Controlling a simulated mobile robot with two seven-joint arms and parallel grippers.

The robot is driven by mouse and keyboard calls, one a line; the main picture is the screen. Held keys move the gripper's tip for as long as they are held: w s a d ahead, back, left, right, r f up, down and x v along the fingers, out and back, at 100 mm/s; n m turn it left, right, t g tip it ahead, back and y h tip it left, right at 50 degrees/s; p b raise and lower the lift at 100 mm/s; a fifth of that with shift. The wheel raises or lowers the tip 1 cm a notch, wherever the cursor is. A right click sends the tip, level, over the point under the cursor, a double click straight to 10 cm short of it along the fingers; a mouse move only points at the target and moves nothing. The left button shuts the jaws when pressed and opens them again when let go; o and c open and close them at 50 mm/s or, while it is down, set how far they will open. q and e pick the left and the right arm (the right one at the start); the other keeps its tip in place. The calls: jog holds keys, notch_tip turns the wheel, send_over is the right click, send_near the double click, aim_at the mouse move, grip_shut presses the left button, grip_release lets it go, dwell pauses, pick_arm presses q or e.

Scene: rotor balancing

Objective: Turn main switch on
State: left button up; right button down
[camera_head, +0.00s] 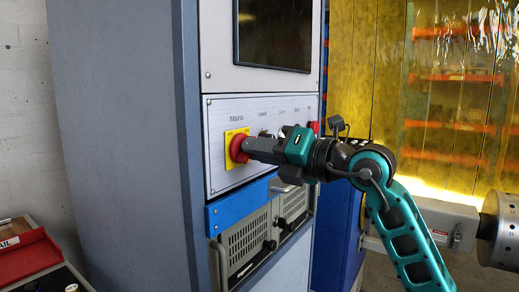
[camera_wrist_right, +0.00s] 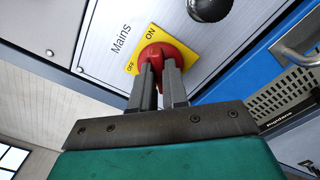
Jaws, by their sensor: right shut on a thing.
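The main switch is a red knob (camera_head: 238,147) on a yellow plate (camera_head: 230,160) under the label "Mains", on the cabinet's silver panel (camera_head: 222,112). In the right wrist view the red knob (camera_wrist_right: 166,55) sits on the yellow plate (camera_wrist_right: 151,36), marked "ON" and "OFF". My right gripper (camera_head: 249,149) reaches in from the right, and its two grey fingers (camera_wrist_right: 159,76) are shut on the red knob. The fingers hide part of the knob, so I cannot tell its exact setting. My left gripper is not in view.
More labelled controls, with another red button (camera_head: 314,127), sit along the panel to the right, partly behind my right arm. A dark screen (camera_head: 273,35) is above. A blue strip (camera_head: 238,205) and vented grey units (camera_head: 247,242) are below. A red tray (camera_head: 27,256) is at lower left.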

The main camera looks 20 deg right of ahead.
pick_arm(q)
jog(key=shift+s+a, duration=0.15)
pick_arm(e)
jog(key=c, duration=1.1)
grip_release()
jog(key=shift+c, duration=0.2)
pick_arm(q)
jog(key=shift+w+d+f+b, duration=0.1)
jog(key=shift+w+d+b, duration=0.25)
jog(key=shift+b, duration=0.3)
pick_arm(e)
jog(key=v, duration=1.3)
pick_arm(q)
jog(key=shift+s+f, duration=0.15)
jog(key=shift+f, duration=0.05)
